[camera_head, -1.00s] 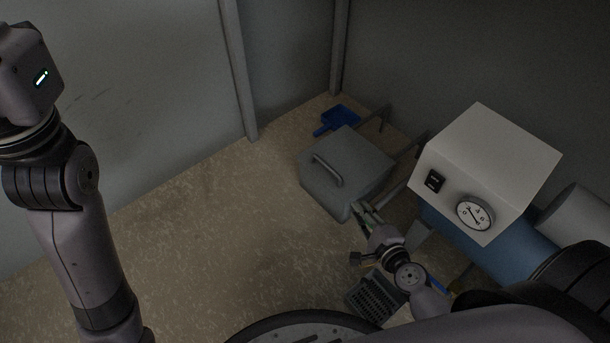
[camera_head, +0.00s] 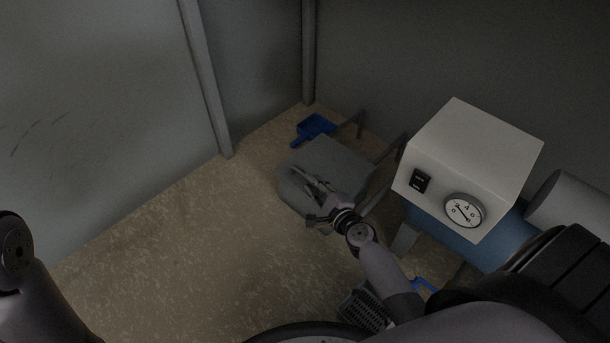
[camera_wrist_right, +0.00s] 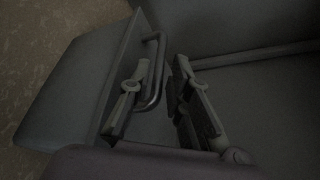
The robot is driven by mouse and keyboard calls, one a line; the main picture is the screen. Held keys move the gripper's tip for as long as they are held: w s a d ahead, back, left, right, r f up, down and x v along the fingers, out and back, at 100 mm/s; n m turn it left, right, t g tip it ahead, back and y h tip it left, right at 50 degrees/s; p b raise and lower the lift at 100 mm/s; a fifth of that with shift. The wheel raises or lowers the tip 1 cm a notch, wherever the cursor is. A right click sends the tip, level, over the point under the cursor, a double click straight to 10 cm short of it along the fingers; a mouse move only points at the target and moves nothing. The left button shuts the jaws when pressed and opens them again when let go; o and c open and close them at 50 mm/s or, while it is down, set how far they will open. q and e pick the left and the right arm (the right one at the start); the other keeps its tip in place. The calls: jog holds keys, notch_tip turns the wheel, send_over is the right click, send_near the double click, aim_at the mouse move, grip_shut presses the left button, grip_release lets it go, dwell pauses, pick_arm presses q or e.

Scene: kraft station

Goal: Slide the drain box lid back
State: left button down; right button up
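The grey drain box with its flat lid (camera_head: 343,158) stands on the floor near the far corner in the head view. In the right wrist view the lid (camera_wrist_right: 250,95) fills the right and a bar handle (camera_wrist_right: 158,60) stands near its edge. My right gripper (camera_head: 308,182) is over the lid at the handle and hides most of it in the head view. In the wrist view my right gripper (camera_wrist_right: 161,66) is open, with the handle between its fingers, nearer the left finger. I cannot tell whether they touch. My left gripper is out of view.
A blue dustpan (camera_head: 315,128) lies behind the box. A white control box (camera_head: 468,160) with a dial sits on a blue cylinder (camera_head: 480,240) to the right. A dark grate (camera_head: 362,308) lies nearer. The floor (camera_head: 190,240) left of the box is clear.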

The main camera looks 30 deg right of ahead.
jog(key=shift+b+x, duration=0.45)
jog(key=shift+x, duration=2.3)
jog(key=shift+c, duration=0.4)
grip_shut()
jog(key=shift+f, duration=0.1)
